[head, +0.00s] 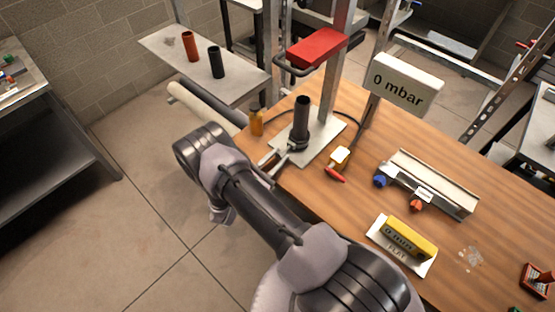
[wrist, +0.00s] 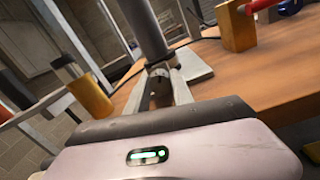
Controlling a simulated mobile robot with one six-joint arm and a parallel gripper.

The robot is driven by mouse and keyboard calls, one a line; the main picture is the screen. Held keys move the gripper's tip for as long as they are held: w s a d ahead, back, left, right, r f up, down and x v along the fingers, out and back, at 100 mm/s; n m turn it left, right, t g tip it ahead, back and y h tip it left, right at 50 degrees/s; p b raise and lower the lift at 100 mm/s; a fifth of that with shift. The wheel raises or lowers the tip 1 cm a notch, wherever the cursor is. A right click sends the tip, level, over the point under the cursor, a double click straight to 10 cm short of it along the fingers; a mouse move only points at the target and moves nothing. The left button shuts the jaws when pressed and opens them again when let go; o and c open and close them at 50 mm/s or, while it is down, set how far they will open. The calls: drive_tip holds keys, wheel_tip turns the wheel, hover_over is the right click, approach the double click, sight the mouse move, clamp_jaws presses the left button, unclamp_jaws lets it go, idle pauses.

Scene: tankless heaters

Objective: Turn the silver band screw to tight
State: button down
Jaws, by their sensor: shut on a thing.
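A black upright tube (head: 302,116) stands on a pale metal plate (head: 315,150) on the wooden table, with a clamp band around its foot. My gripper (head: 289,149) reaches in low from the left, at the foot of the tube. In the wrist view the two silver fingers of my gripper (wrist: 164,86) close at the foot of the tube (wrist: 143,28), on the silver band screw. The screw is small and mostly hidden between the fingertips, so its turn position cannot be told.
A display (head: 404,85) reads "0 mbar". A red clamp (head: 317,47) is above the tube.

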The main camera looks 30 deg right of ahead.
drive_tip(key=shift+m+b, duration=0.45)
drive_tip(key=shift+m, duration=0.55)
drive_tip(key=c, duration=1.1)
unclamp_jaws()
drive_tip(key=v, duration=1.7)
drive_tip(key=shift+a+f+p, duration=0.15)
drive_tip(key=shift+a+p, duration=0.05)
drive_tip(key=shift+p, duration=0.1)
